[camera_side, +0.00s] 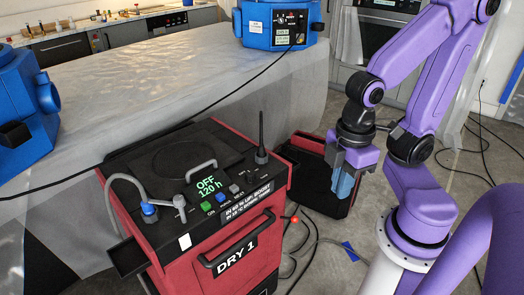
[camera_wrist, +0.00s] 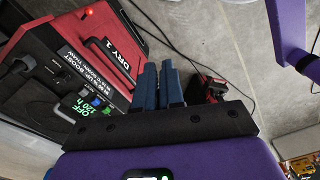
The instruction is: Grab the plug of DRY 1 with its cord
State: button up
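The red and black dryer DRY 1 (camera_side: 237,258) stands at the lower middle of the side view, its display reading OFF, 120 h. It also shows at the left in the wrist view (camera_wrist: 110,62). My gripper (camera_side: 343,186) points down to the right of DRY 1, clear of it. Its blue fingers (camera_wrist: 159,82) lie close together in the wrist view, with nothing visible between them. A grey cord or hose (camera_side: 303,250) lies on the floor beside DRY 1.
A red-edged black bin (camera_side: 335,190) sits behind the gripper. A plastic-covered counter (camera_side: 110,95) is at the back, with blue machines (camera_side: 275,28) and a black cable across it. Cables lie on the floor at right.

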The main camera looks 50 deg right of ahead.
jog(key=o, duration=0.4)
